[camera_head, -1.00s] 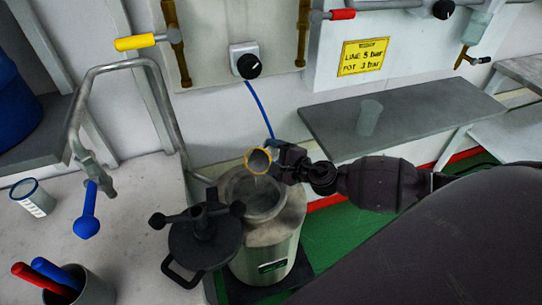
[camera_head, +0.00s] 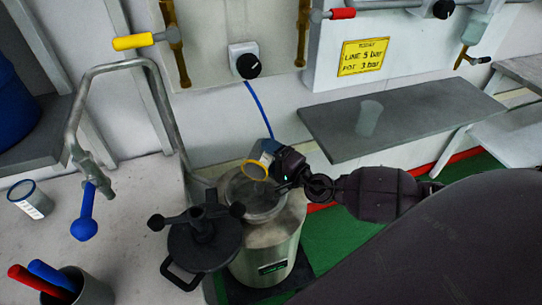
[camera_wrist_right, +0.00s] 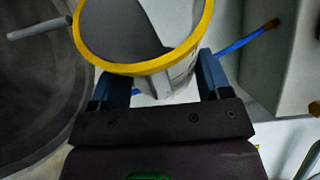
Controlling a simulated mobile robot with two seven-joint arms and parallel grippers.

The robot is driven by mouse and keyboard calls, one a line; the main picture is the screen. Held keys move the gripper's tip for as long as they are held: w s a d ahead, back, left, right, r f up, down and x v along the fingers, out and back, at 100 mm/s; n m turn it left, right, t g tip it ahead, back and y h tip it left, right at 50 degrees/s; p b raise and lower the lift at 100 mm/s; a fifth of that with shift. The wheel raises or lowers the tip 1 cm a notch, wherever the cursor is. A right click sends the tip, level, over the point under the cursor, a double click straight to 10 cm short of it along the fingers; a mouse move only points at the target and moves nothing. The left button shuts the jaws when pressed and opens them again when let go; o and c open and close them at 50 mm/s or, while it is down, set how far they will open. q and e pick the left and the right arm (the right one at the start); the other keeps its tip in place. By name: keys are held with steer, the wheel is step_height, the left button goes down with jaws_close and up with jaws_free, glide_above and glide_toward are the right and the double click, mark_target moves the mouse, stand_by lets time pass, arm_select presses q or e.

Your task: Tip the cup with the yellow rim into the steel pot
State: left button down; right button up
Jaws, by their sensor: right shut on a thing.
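The cup with the yellow rim (camera_head: 257,169) is held tilted over the steel pot (camera_head: 270,245), its mouth facing down toward the pot's opening and the camera. My right gripper (camera_head: 272,155) is shut on the cup's side. In the right wrist view the cup (camera_wrist_right: 150,66) sits between the two fingers of the right gripper (camera_wrist_right: 155,85), and the pot's dark round opening (camera_wrist_right: 40,95) shows at the left. I cannot see anything flowing from the cup. My left gripper is not in view.
The pot's black lid (camera_head: 203,240) with its clamp handles stands beside the pot's mouth. A blue-rimmed cup (camera_head: 32,199) and a grey holder with red and blue handles (camera_head: 92,290) are on the left bench. A blue-handled tap (camera_head: 87,215) hangs over it. A translucent cup (camera_head: 369,118) stands on the grey shelf.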

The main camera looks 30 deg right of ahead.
steer(key=shift+s+a+r+n+t+p, duration=0.1)
steer(key=shift+a+r+n+t+p, duration=0.15)
steer(key=shift+n, duration=0.2)
steer(key=shift+s+r+n+t+p, duration=0.15)
steer(key=shift+r+n, duration=0.15)
steer(key=shift+n, duration=0.15)
steer(key=shift+n+b, duration=0.3)
steer(key=shift+n, duration=0.4)
stand_by(6.4)
